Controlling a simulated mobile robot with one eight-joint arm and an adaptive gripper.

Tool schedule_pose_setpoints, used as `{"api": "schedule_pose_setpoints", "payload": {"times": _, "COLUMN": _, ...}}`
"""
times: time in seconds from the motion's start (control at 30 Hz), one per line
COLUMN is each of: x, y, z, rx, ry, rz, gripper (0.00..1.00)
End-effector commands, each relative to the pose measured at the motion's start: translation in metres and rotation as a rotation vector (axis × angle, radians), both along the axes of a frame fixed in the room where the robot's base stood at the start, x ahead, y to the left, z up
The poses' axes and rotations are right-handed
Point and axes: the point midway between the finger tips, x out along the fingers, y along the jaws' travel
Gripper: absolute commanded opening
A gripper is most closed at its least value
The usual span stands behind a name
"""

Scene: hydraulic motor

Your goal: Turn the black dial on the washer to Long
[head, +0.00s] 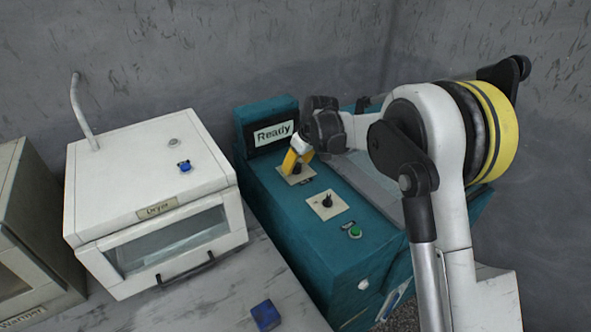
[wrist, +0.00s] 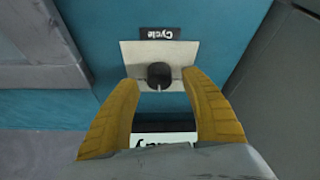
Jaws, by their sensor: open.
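The washer (head: 285,215) is a teal machine with a "Ready" display (head: 273,133) at its far end. A black dial (wrist: 159,75) sits on a pale plate (wrist: 135,52) with a "Cycle" label (wrist: 168,33), upside down in the wrist view. The yellow fingers of my gripper (wrist: 160,82) are open, with the dial between their tips; contact is not clear. In the head view my gripper (head: 297,160) is over this far plate and partly covers it. A second black dial (head: 327,200) is on a nearer plate. No "Long" marking is legible.
A green button (head: 355,232) is on the washer's near end. A white dryer (head: 150,190) with a blue button stands to the left, and a blue block (head: 266,315) lies on the marble counter (head: 215,300) between. A warmer (head: 35,230) is at far left.

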Motion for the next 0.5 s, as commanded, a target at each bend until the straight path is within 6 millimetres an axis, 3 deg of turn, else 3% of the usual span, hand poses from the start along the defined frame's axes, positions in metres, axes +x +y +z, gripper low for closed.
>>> {"api": "schedule_pose_setpoints", "payload": {"times": 0.13, "x": 0.0039, "y": 0.0029, "z": -0.0122, "rx": 0.000, "ry": 0.000, "rz": 0.000, "gripper": 0.54}}
{"api": "schedule_pose_setpoints", "payload": {"times": 0.43, "x": 0.0047, "y": 0.0034, "z": -0.0136, "rx": 0.000, "ry": 0.000, "rz": 0.000, "gripper": 0.54}}
{"api": "schedule_pose_setpoints", "payload": {"times": 0.47, "x": 0.0046, "y": 0.0034, "z": -0.0136, "rx": 0.000, "ry": 0.000, "rz": -0.001, "gripper": 0.49}}
{"api": "schedule_pose_setpoints", "payload": {"times": 0.5, "x": 0.0046, "y": 0.0033, "z": -0.0136, "rx": 0.000, "ry": 0.000, "rz": 0.000, "gripper": 0.37}}
